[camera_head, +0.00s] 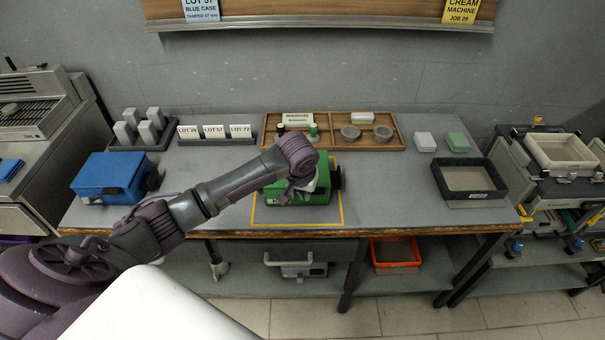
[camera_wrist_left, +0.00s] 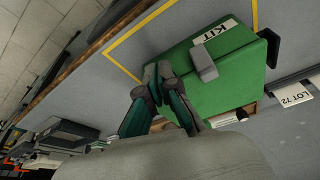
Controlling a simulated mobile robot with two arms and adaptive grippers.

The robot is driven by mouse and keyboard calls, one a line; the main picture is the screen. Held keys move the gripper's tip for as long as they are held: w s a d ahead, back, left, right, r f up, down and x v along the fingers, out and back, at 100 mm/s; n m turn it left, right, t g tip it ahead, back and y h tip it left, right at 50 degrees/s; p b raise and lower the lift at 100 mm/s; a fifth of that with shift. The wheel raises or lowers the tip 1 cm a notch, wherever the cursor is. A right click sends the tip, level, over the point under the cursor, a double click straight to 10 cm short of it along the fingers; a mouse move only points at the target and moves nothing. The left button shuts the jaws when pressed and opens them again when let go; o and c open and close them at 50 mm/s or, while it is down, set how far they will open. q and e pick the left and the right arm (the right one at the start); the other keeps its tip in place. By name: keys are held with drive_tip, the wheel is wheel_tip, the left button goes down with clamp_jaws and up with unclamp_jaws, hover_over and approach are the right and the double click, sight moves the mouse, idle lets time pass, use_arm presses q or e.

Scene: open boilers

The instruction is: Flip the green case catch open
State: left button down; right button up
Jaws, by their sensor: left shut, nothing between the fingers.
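The green case (camera_head: 318,192) lies on the bench inside a yellow outline, partly hidden behind my left arm. In the left wrist view the green case (camera_wrist_left: 232,84) fills the middle right and bears a white KIT label (camera_wrist_left: 212,36). A grey catch (camera_wrist_left: 204,62) sits on its edge beside the label. My left gripper (camera_wrist_left: 158,72) is shut and empty, its tips close to the case, to the left of the catch with a gap between them. In the head view my left gripper (camera_head: 288,194) is over the case's front left part. My right gripper is not in view.
A blue case (camera_head: 108,178) stands at the left of the bench. Behind are lot cards (camera_head: 214,132) and a wooden tray (camera_head: 338,140) with bowls. A dark tray (camera_head: 468,194) lies at the right. The bench right of the green case is clear.

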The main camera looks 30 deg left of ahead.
use_arm(q)
drive_tip(key=w+a+r+n+y, duration=0.1)
drive_tip(key=w+a+r+n, duration=0.2)
drive_tip(key=w+a+r, duration=0.2)
drive_tip(key=a+r, duration=0.3)
drive_tip(key=shift+w+n, duration=0.25)
drive_tip(key=shift+n, duration=0.05)
drive_tip(key=shift+a, duration=0.1)
drive_tip(key=p+x, duration=0.1)
drive_tip(key=x, duration=0.9)
drive_tip(key=shift+a, duration=0.1)
drive_tip(key=p, duration=0.1)
drive_tip(key=s+d+p, duration=0.1)
drive_tip(key=s+p, duration=0.1)
drive_tip(key=shift+s+d+r, duration=0.25)
drive_tip(key=shift+s+d, duration=0.25)
drive_tip(key=shift+s, duration=0.2)
drive_tip(key=shift+f, duration=0.15)
drive_tip(key=shift+w+f, duration=0.1)
